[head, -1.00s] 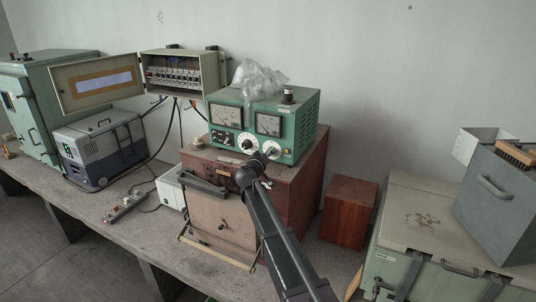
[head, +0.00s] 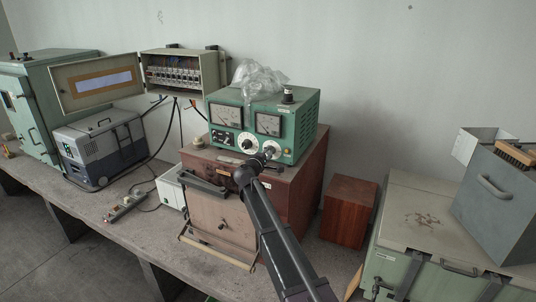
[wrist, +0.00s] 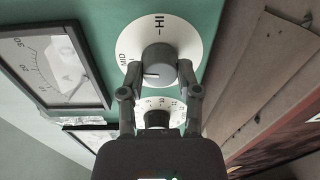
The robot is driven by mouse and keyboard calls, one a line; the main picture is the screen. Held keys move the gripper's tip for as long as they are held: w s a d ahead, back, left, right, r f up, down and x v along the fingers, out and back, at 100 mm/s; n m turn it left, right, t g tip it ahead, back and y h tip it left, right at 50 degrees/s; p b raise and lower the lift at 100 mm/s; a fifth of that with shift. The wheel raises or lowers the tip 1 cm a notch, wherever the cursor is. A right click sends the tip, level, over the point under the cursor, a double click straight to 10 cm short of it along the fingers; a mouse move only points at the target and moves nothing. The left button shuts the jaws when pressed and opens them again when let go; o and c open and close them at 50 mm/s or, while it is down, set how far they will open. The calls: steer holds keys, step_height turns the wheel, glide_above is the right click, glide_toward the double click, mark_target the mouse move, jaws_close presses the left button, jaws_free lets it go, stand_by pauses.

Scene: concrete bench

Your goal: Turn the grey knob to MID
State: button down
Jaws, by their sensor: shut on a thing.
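The grey knob (wrist: 160,66) sits on a white round dial (wrist: 183,38) on the green instrument (head: 300,130). In the wrist view, the letters HI are at the dial's top and MID is at its left. In the head view, my gripper (head: 265,156) is at the instrument's right-hand dial and hides much of the knob.
A second white dial (wrist: 172,106) with a dark knob (wrist: 157,119) lies close behind my fingers in the wrist view. Two meters are on the panel. The instrument stands on a brown wooden cabinet (head: 300,185). Crumpled clear plastic (head: 258,78) lies on top.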

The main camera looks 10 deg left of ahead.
steer(key=shift+n, duration=0.6)
steer(key=shift+c, duration=1.5)
jaws_free()
steer(key=shift+w, duration=0.1)
steer(key=shift+m, duration=0.4)
